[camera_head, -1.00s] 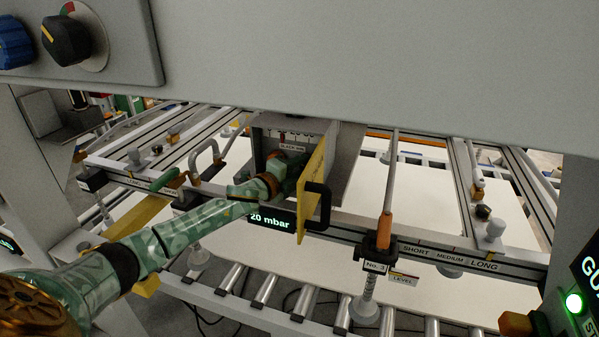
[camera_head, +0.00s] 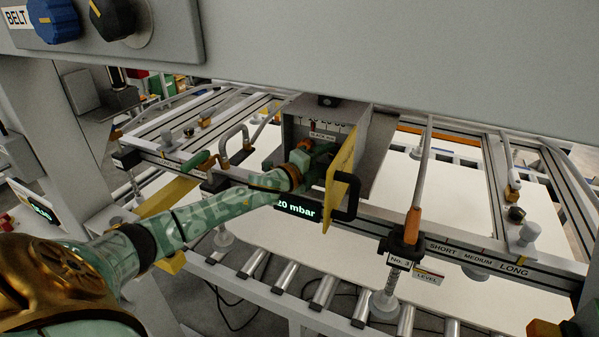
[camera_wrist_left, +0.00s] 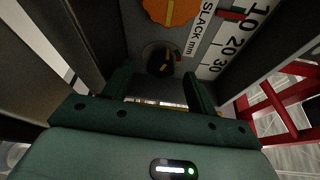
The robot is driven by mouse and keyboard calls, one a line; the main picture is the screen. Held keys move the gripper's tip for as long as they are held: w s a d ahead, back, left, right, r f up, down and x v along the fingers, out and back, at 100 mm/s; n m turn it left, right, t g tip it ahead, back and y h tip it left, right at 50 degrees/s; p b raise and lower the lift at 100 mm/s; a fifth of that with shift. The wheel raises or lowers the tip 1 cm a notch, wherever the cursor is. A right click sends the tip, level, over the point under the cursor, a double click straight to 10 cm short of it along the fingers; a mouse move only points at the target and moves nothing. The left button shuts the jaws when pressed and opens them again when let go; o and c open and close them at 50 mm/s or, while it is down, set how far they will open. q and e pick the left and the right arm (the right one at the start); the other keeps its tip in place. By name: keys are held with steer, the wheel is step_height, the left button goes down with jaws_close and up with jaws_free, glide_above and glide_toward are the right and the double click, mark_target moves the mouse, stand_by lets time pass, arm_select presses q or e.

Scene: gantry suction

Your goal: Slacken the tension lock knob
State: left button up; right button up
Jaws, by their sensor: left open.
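My left gripper (camera_head: 322,152) reaches into the open grey housing (camera_head: 362,150) behind the yellow door (camera_head: 337,180). Its two fingers show in the left wrist view (camera_wrist_left: 160,92), open with a gap between them. A dark round knob (camera_wrist_left: 160,59) with a yellow mark lies ahead of that gap, near the fingertips; I cannot tell whether they touch it. An orange knob (camera_wrist_left: 170,10) with a yellow line sits above it, cut by the picture edge. No label names either as the tension lock knob. My right gripper is not in view.
A SLACK mm scale (camera_wrist_left: 208,35) with a red pointer is right of the knobs. Housing walls enclose the gripper closely. A black door handle (camera_head: 349,197), a 20 mbar display (camera_head: 297,207) and an orange-gripped lever (camera_head: 412,225) are nearby.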

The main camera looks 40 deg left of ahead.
arm_select(q)
steer(key=s+a+b, duration=0.2)
steer(key=s, duration=1.2)
steer(key=shift+s+r, duration=0.2)
steer(key=shift+r, duration=0.15)
steer(key=shift+a, duration=0.1)
